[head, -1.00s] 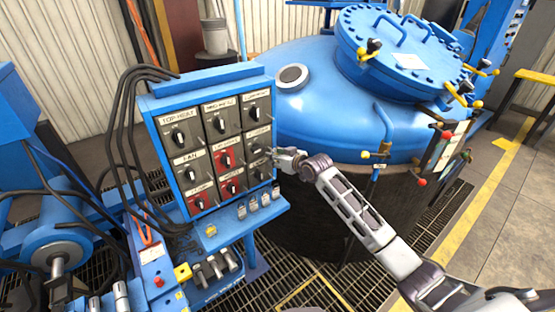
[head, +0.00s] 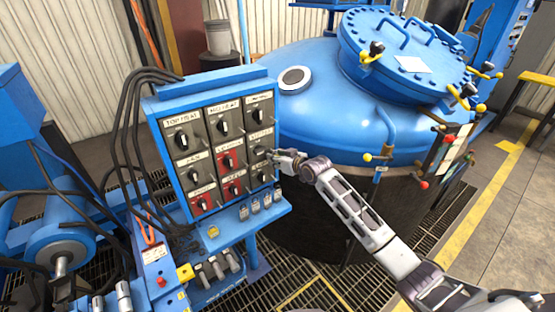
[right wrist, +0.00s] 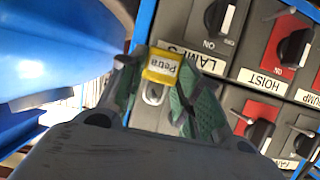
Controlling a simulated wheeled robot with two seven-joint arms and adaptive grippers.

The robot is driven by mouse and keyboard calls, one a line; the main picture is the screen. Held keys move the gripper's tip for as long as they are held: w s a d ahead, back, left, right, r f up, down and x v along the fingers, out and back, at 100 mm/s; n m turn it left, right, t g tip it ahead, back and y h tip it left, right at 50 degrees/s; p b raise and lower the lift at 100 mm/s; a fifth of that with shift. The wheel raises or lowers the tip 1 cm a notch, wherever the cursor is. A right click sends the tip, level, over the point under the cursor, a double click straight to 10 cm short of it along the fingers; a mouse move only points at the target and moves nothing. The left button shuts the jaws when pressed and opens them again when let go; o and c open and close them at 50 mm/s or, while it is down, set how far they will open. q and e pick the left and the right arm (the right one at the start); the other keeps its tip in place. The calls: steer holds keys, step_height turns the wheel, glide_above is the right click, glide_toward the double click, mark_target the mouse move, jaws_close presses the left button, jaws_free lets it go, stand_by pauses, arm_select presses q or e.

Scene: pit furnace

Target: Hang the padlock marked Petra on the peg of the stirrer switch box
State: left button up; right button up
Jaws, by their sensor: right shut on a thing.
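The padlock marked Petra (right wrist: 163,67) has a yellow body; its label reads upside down in the right wrist view. My right gripper (right wrist: 160,85) is shut on it, with the padlock between the green-padded fingertips. In the head view my right gripper (head: 275,157) is at the right edge of the switch panel (head: 222,79), by the right column of boxes. I cannot read which box is the stirrer's, and its peg is not clear. The LAMPS label (right wrist: 190,56) is close beside the padlock in the wrist view. My left gripper is not in view.
The blue furnace (head: 330,110) stands close behind on the right. Black cables (head: 118,130) loop left of the panel.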

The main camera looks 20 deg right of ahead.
steer(key=o, duration=1.1)
steer(key=shift+o, duration=0.2)
steer(key=v, duration=1.2)
stand_by(0.4)
